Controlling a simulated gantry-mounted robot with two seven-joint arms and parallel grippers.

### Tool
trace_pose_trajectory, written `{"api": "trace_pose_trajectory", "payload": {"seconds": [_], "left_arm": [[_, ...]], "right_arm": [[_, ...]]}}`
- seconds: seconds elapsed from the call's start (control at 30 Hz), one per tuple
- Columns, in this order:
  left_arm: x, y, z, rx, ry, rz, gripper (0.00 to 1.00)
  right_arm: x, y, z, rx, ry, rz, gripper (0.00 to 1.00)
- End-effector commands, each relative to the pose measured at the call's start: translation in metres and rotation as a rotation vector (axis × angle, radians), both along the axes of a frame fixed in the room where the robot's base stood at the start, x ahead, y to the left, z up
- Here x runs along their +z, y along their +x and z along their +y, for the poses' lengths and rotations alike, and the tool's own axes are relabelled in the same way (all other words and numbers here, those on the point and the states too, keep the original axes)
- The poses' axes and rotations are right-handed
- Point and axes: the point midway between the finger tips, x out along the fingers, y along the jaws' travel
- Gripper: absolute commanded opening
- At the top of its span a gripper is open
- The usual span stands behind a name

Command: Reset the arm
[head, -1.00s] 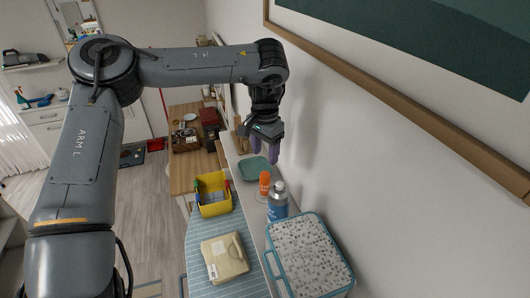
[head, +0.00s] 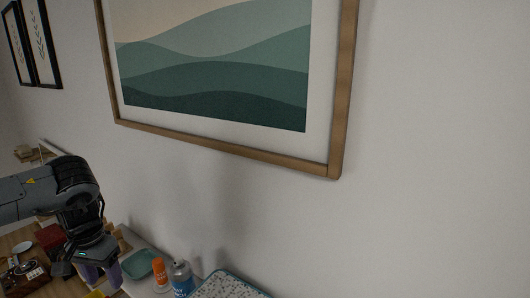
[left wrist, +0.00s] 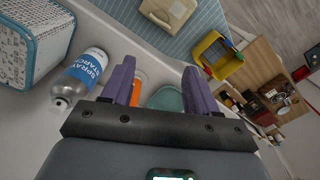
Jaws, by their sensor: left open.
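My left gripper (head: 101,275) hangs fingers down at the lower left of the head view, above the shelf against the wall. In the left wrist view its two purple fingers (left wrist: 160,85) are apart with nothing held between them. Beyond the fingers lie an orange-capped bottle (left wrist: 138,90), partly hidden by one finger, and a teal dish (left wrist: 166,98). A spray starch can (left wrist: 82,75) is left of the fingers. My right gripper is in neither view.
A speckled box with teal edges (head: 228,287) stands beside the can (head: 181,278) on the shelf. The left wrist view shows a yellow bin (left wrist: 216,57) and a beige folded item (left wrist: 168,12). A framed picture (head: 215,85) hangs on the wall.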

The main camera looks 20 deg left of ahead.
Motion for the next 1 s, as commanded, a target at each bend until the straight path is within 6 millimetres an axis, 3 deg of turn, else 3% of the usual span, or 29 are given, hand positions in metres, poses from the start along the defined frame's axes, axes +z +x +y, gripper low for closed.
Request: {"api": "trace_pose_trajectory", "payload": {"seconds": [0.27, 0.43, 0.57, 0.77, 0.9, 1.0], "left_arm": [[-0.038, -0.027, 0.012, 0.079, -0.141, 0.032, 0.59], [-0.074, -0.053, 0.01, 0.123, -0.25, 0.064, 0.59], [-0.112, -0.077, -0.002, 0.154, -0.368, 0.085, 0.59], [-0.192, -0.12, -0.053, 0.18, -0.58, 0.06, 0.59], [-0.241, -0.139, -0.11, 0.144, -0.693, -0.039, 0.59], [-0.266, -0.145, -0.158, 0.106, -0.747, -0.147, 0.59]], "right_arm": [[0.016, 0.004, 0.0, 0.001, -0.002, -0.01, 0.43], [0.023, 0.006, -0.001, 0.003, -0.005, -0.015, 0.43], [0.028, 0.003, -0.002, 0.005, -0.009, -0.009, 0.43], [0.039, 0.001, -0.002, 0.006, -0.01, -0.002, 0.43], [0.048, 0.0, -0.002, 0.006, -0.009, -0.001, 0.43], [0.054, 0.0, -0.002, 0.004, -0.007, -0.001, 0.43]]}}
